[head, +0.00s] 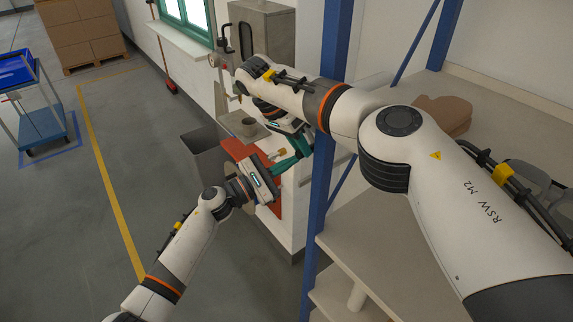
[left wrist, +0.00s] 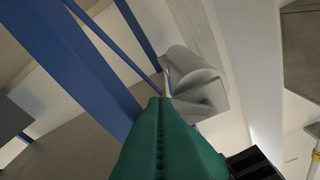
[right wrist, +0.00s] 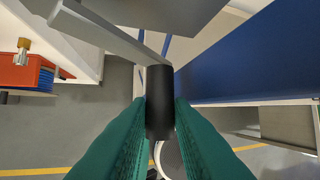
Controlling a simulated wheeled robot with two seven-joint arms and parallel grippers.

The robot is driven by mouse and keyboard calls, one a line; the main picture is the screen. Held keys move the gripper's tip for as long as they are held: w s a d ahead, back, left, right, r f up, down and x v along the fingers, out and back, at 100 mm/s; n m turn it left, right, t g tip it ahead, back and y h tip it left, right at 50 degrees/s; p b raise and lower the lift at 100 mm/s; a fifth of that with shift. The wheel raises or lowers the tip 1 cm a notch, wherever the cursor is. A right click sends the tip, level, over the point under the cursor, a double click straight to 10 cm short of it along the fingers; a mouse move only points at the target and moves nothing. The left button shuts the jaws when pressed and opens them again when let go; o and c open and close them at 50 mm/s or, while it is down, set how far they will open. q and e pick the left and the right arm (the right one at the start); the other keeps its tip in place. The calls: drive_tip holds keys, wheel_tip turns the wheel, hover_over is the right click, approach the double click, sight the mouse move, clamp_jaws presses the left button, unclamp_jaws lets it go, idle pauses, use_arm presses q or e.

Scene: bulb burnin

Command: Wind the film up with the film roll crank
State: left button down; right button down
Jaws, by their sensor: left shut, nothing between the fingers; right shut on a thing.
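The crank's black handle (right wrist: 159,92) is between the green fingers of my right gripper (right wrist: 160,112), which is shut on it. A grey crank arm (right wrist: 105,30) runs from the handle to the upper left in the right wrist view. In the head view my right gripper (head: 290,127) is beside the blue post, and the crank is hidden there. My left gripper (head: 300,148) is shut and empty, just below the right one. In the left wrist view its closed green fingers (left wrist: 165,104) point at a grey rounded part (left wrist: 193,75); I cannot tell whether this is the film roll.
A blue shelf post (head: 325,130) stands close to the right of both grippers. Shelf boards (head: 365,235) lie under my right arm. An orange-red surface (head: 240,150) and a grey bin (head: 207,150) are on the left.

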drive_tip(key=shift+r, duration=0.15)
drive_tip(key=c, duration=1.5)
unclamp_jaws()
drive_tip(key=shift+w, duration=0.1)
drive_tip(key=shift+o, duration=1)
drive_tip(key=shift+a+f, duration=0.15)
drive_tip(key=shift+f, duration=0.05)
drive_tip(key=shift+f, duration=0.1)
